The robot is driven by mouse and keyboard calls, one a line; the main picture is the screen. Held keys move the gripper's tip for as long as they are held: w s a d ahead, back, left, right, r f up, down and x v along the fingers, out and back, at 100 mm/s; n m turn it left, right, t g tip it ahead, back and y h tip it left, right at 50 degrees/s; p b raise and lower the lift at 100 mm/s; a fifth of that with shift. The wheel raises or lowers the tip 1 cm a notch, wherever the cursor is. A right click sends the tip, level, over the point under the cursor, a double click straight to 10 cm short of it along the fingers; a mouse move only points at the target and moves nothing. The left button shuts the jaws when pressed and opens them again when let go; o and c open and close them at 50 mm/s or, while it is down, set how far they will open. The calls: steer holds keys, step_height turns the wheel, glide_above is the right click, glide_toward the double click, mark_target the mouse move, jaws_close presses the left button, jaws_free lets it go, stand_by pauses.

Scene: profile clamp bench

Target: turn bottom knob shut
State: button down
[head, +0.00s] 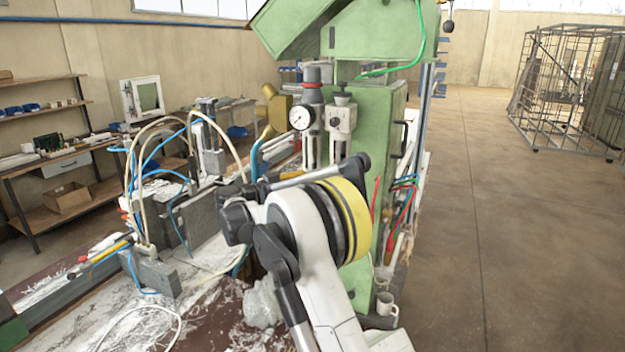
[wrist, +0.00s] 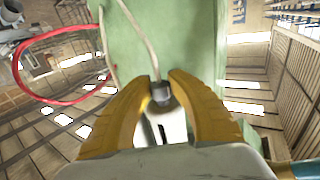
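In the wrist view, a small dark knob (wrist: 161,97) sits at the end of a pale body (wrist: 172,126) with a dark slot. A pale tube or cord runs up from near the knob. The two yellow fingers of my gripper (wrist: 162,84) stand on either side of the knob, with their tips level with it. I cannot tell whether they touch it. In the head view, two pale air units, one with a round gauge (head: 301,117), hang on the green machine (head: 376,140). My arm hides what lies below them, and my gripper cannot be made out there.
A red hose (wrist: 62,98) loops left of my fingers in the wrist view. In the head view, a cluttered bench (head: 85,300) with cables and metal blocks is at left. A mug (head: 386,305) stands low beside the machine. The floor at right is clear up to a wire cage (head: 570,90).

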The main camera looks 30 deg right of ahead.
steer(key=shift+t, duration=0.3)
steer(key=n+t+b, duration=0.1)
steer(key=t, duration=0.1)
steer(key=n+t+y+b, duration=0.1)
steer(key=n+t, duration=0.1)
steer(key=shift+s+f, duration=0.1)
steer(key=shift+f, duration=0.05)
steer(key=n+t+y+b, duration=0.2)
steer(key=n+t+y, duration=0.1)
steer(key=t, duration=0.1)
steer(key=shift+n+t, duration=0.3)
steer(key=n+t+y, duration=0.2)
steer(key=y, duration=0.1)
steer(key=n+t+y+b, duration=0.1)
steer(key=n+t+y, duration=0.1)
steer(key=y, duration=0.1)
steer(key=shift+d, duration=0.1)
steer(key=shift+n+t+y+b, duration=0.35)
steer(key=shift+n+t+y, duration=0.55)
steer(key=shift+n+y, duration=1.15)
steer(key=shift+y, duration=0.55)
steer(key=c, duration=1.2)
jaws_free()
